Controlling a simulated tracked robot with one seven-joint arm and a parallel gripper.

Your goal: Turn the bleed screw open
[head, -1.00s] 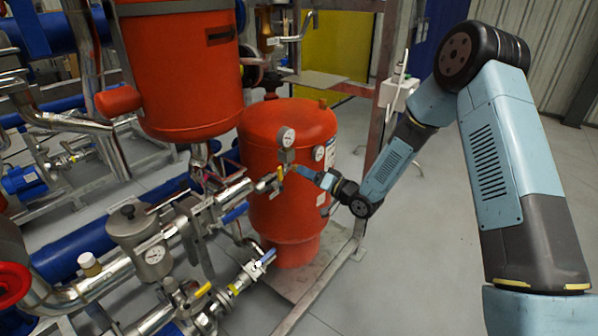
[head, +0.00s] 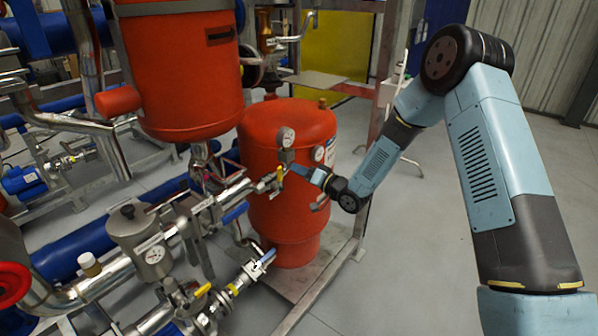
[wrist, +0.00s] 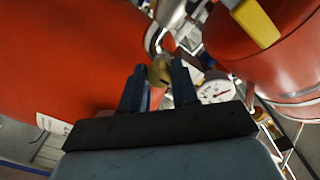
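A small brass piece (wrist: 160,71), which looks like the bleed screw, sits at the end of a bent metal pipe in the wrist view. In the head view my gripper (head: 292,168) is just below the pressure gauge (head: 286,137), in front of the red tank (head: 290,215). The screw is too small to make out there.
A yellow valve handle (wrist: 256,22) is close above right of the fingers in the wrist view. A white-faced gauge (wrist: 215,92) is right beside the right finger. Pipes and valves crowd the left. The grey floor (head: 420,250) on the right is clear.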

